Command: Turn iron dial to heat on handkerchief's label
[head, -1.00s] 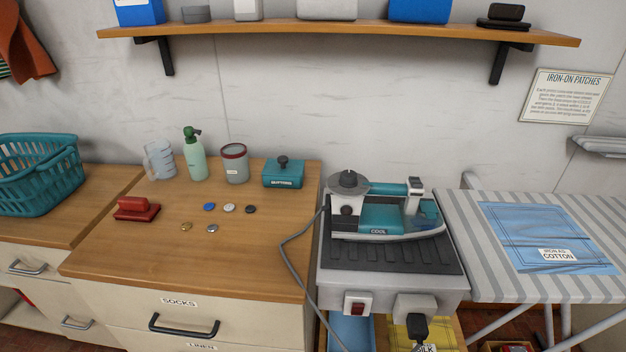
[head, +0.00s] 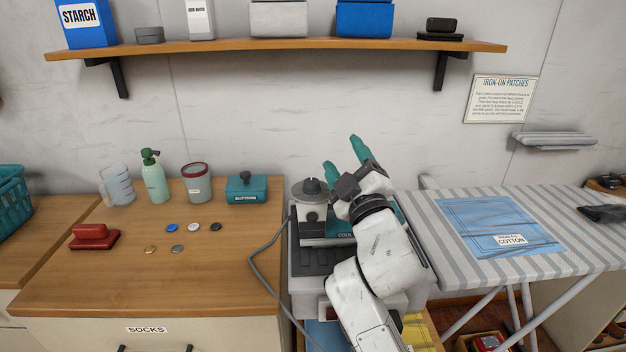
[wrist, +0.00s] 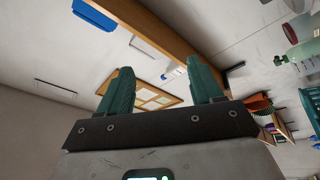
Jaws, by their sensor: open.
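The iron (head: 318,228) sits on its dark-topped stand (head: 310,258), largely hidden by my arm. A grey dial (head: 312,191) with a dark knob rises at its left end and is clear of my arm. A label beginning "COO" shows on the iron's side. The blue handkerchief (head: 470,220) lies flat on the striped ironing board, and its label (head: 510,240) reads "COTTON" on its lower line. My gripper (head: 342,152) is open and empty, its teal fingers pointing up above the iron, right of the dial. In the wrist view, my gripper (wrist: 163,72) has nothing between its fingers.
A grey cord (head: 262,278) runs down left of the stand. The teal buttons box (head: 246,190) stands left of the iron. The wooden shelf (head: 280,48) spans the wall above. The ironing board (head: 575,250) is to the right.

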